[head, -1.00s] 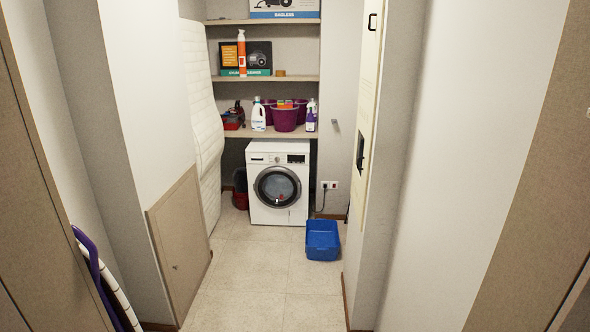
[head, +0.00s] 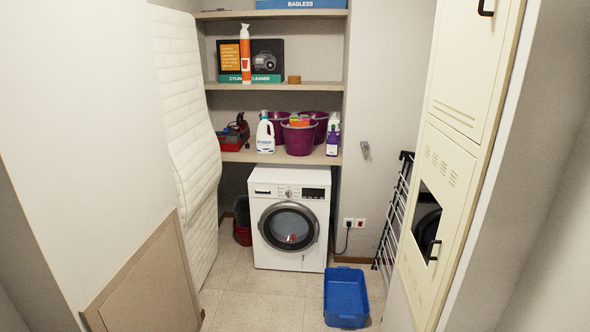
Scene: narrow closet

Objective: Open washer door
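The white washer (head: 288,180) stands on the floor at the back of the closet, under the lowest shelf. Its round door (head: 288,227) has a dark ring and glass, and it looks shut. Something small and reddish shows behind the glass. A control panel with a dark display runs along the washer's top front. Neither of my grippers is in the head view, so their state does not show.
A blue bin (head: 345,295) sits on the floor just front right of the washer. A cream cabinet (head: 455,190) lines the right, with a drying rack (head: 396,215) behind it. A white mattress (head: 185,120) leans at left. Tiled floor (head: 262,300) is clear ahead.

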